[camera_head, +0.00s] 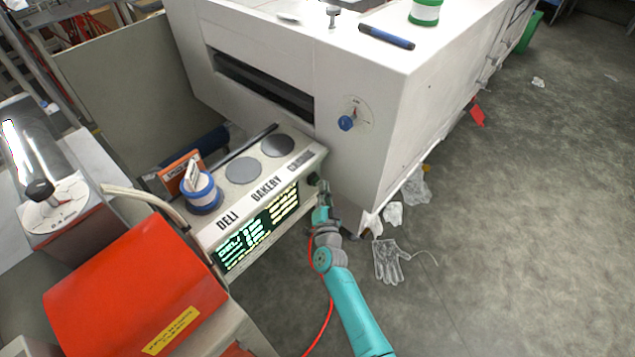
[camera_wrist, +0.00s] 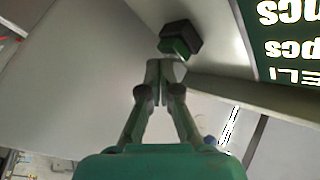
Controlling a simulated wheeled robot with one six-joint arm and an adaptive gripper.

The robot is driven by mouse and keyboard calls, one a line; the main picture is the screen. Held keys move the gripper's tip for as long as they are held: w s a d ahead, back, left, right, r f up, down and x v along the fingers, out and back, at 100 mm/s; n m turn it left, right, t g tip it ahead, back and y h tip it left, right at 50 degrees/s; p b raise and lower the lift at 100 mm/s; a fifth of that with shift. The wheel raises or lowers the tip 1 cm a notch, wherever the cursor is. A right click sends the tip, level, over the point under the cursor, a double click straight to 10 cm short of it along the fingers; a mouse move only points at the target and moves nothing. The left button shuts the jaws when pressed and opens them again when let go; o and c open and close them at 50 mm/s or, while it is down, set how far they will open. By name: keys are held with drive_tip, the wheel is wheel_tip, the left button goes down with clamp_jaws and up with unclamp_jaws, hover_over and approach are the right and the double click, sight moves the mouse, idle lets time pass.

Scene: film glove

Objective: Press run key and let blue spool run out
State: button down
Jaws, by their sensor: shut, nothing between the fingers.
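The console (camera_head: 262,215) has the words DELI, BAKERY and CHEESE on its sloped top and a lit green text screen on its front. A blue spool (camera_head: 203,195) with a white label stands upright on its left part. A dark key (camera_head: 313,179) sits at its right end. In the wrist view a black and green block-shaped key (camera_wrist: 180,40) lies just beyond my fingertips. My gripper (camera_head: 321,192) is shut and empty at the console's right end, and it shows in the wrist view (camera_wrist: 165,68). I cannot tell whether the tips touch the key.
A white machine (camera_head: 365,80) with a blue knob (camera_head: 346,123) stands right behind the console. An orange-red box (camera_head: 130,290) is at the lower left. A clear glove (camera_head: 388,262) and film scraps lie on the grey floor. The floor to the right is mostly clear.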

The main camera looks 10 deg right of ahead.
drive_tip(key=shift+w+a, duration=0.3)
drive_tip(key=shift+w, duration=0.05)
idle(0.5)
drive_tip(key=shift+s+d, duration=0.1)
idle(0.3)
drive_tip(key=shift+s+d, duration=0.45)
drive_tip(key=shift+s, duration=0.15)
drive_tip(key=s+d, duration=0.1)
drive_tip(key=s, duration=0.1)
drive_tip(key=s+d, duration=0.2)
idle(0.5)
idle(0.7)
